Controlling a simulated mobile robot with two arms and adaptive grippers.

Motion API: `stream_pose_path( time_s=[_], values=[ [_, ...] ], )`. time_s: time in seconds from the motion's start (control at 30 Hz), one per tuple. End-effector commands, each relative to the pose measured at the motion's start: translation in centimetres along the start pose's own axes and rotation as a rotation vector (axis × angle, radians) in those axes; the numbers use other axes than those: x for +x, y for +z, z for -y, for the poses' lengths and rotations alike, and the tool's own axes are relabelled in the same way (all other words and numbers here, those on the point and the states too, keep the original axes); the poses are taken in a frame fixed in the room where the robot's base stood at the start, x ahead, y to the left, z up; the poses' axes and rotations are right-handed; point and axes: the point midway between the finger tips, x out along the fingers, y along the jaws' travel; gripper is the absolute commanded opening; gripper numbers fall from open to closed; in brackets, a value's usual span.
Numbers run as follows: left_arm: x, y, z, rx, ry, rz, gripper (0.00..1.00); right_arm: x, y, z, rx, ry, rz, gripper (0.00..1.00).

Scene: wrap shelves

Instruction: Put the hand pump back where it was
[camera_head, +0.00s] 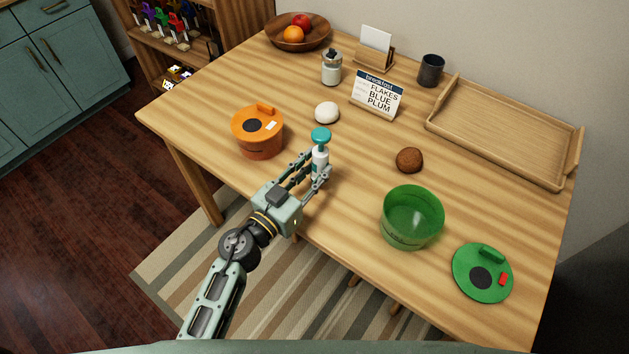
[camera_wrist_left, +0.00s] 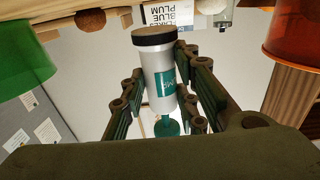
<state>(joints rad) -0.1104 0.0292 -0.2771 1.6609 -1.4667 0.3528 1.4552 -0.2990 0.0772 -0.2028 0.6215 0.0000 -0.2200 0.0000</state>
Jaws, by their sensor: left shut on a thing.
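The hand pump (camera_head: 320,160) has a white body, a teal label and a teal round top. My left gripper (camera_head: 316,173) is shut on its body near the table's front edge, and the pump is about upright. In the left wrist view, which looks upside down, the pump (camera_wrist_left: 158,67) sits between the fingers (camera_wrist_left: 157,92), with its dark base at the top and its teal knob low down. I cannot tell whether its base touches the table. My right gripper is not in view.
On the wooden table (camera_head: 270,190), a lidded orange pot (camera_head: 258,143) stands left of the pump. An open green pot (camera_head: 411,230) and its lid (camera_head: 482,281) are at right. A white ball (camera_head: 326,112), brown ball (camera_head: 409,160), menu sign (camera_head: 377,94) and tray (camera_head: 500,135) are behind.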

Motion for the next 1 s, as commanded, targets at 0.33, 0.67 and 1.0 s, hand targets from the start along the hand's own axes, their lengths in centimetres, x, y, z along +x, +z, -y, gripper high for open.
stream_pose_path(
  time_s=[0.33, 0.67, 1.0],
  values=[
    [-0.1, 3.3, -0.1, -0.001, 0.0, 0.0, 0.01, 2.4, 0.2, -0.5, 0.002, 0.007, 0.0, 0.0],
    [-0.1, 3.6, -0.1, 0.0, 0.0, 0.001, 0.37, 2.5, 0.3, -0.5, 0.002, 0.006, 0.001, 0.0],
    [-0.1, 3.6, -0.1, -0.001, 0.0, 0.001, 0.47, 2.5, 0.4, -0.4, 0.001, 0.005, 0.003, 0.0]
  ],
)
